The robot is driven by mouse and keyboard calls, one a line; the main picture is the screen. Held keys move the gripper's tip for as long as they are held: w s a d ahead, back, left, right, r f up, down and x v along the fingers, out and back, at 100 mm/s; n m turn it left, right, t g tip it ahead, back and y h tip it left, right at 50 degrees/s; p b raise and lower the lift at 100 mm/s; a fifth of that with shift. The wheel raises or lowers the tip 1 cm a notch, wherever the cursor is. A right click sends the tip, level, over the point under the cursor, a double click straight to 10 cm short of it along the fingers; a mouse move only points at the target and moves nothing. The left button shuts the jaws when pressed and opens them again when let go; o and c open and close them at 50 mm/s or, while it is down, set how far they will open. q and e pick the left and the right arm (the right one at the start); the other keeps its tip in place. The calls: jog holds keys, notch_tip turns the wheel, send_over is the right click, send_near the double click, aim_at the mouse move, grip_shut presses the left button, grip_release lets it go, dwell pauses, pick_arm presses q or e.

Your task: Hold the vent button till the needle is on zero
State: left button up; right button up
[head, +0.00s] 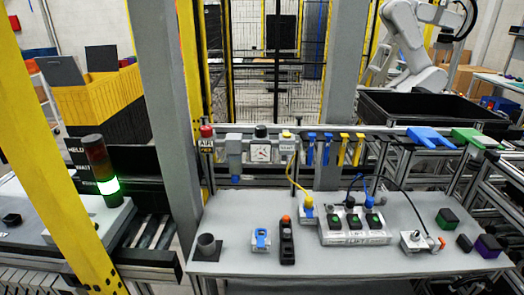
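A round white gauge (261,153) is mounted on a grey unit at the back edge of the grey table. Its face shows a red needle, but the scale is too small to tell where the needle points. A black knob (260,131) sits above the gauge. A small yellow button (285,134) stands right of it, above a white label (287,147) too small to read for sure; it may be the vent button. A red knob (206,131) with an AIR label is at the left. Neither of my grippers shows.
The grey table (320,264) holds a black cup (206,246), a blue-and-white device (261,238), a black pendant (286,241) and a box with green buttons (353,223). Cables run above it. A green-lit stack light (107,185) stands left. The table's front is clear.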

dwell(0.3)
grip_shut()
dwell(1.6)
